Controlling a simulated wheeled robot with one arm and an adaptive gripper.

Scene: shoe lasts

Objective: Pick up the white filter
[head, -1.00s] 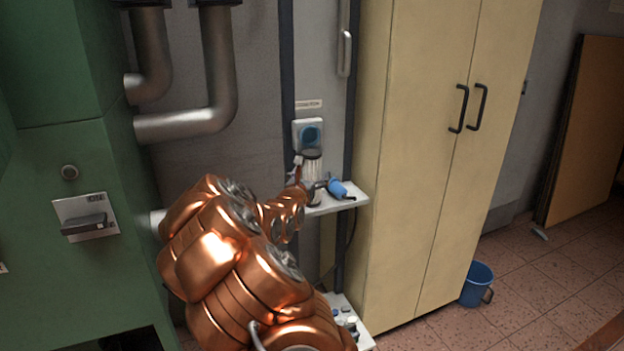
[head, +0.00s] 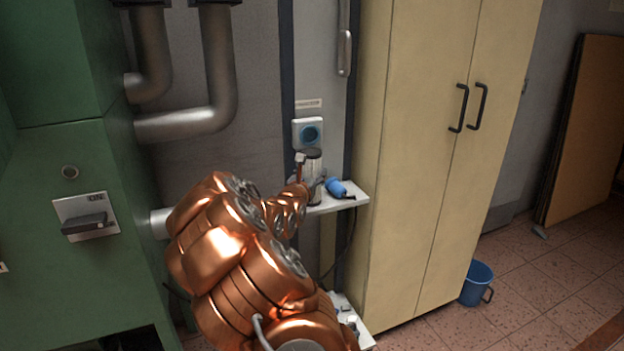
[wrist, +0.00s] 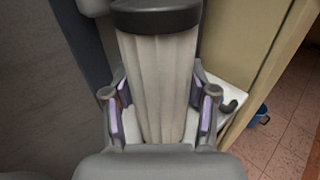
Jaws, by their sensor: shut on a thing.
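The white filter (wrist: 158,85) is a pleated, upright cylinder with a dark cap, seen large in the wrist view. In the head view the filter (head: 314,165) stands at the small white shelf (head: 350,201), partly hidden by my arm. My gripper (wrist: 160,118) has one finger on each side of the filter's lower part and is shut on it. In the head view my gripper (head: 312,187) is small and mostly hidden behind my copper arm. Whether the filter's base touches the shelf is hidden.
A blue object (head: 337,187) lies on the shelf just right of the filter. A blue socket (head: 311,133) is on the wall behind. A tall cream cabinet (head: 420,150) stands close on the right, a green machine (head: 70,200) on the left. A blue bucket (head: 477,284) stands on the floor.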

